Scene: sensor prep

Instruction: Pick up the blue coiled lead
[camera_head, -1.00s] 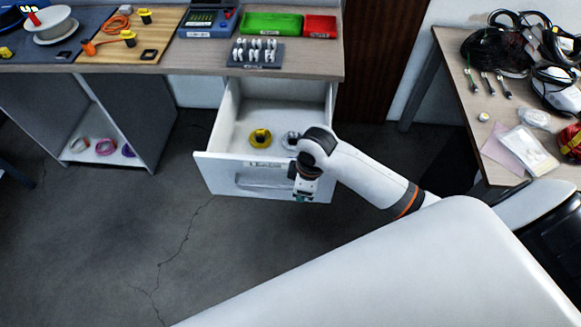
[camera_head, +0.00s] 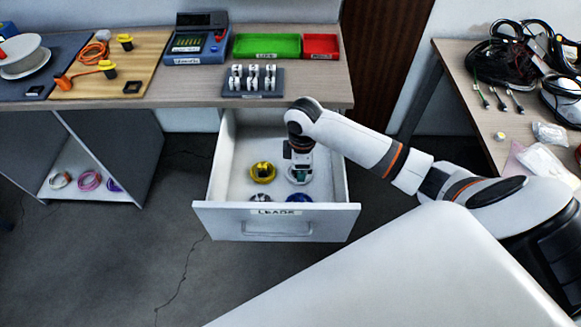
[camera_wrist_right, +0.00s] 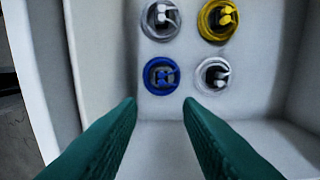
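The blue coiled lead (camera_wrist_right: 161,76) lies flat in the open drawer (camera_head: 232,160). In the right wrist view it is just beyond my fingertips, in the gap between them. In the head view its blue edge (camera_head: 299,198) shows low behind the drawer front, partly hidden. My right gripper (camera_wrist_right: 160,105) is open and empty, its green fingers spread, pointing into the drawer. In the head view my right gripper (camera_head: 300,160) is over the right side of the drawer. My left gripper is not in view.
Yellow (camera_wrist_right: 218,19), white (camera_wrist_right: 213,76) and grey (camera_wrist_right: 161,19) coiled leads lie close around the blue one. The drawer walls and its labelled front (camera_head: 275,212) surround them. The worktop (camera_head: 200,95) overhangs behind.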

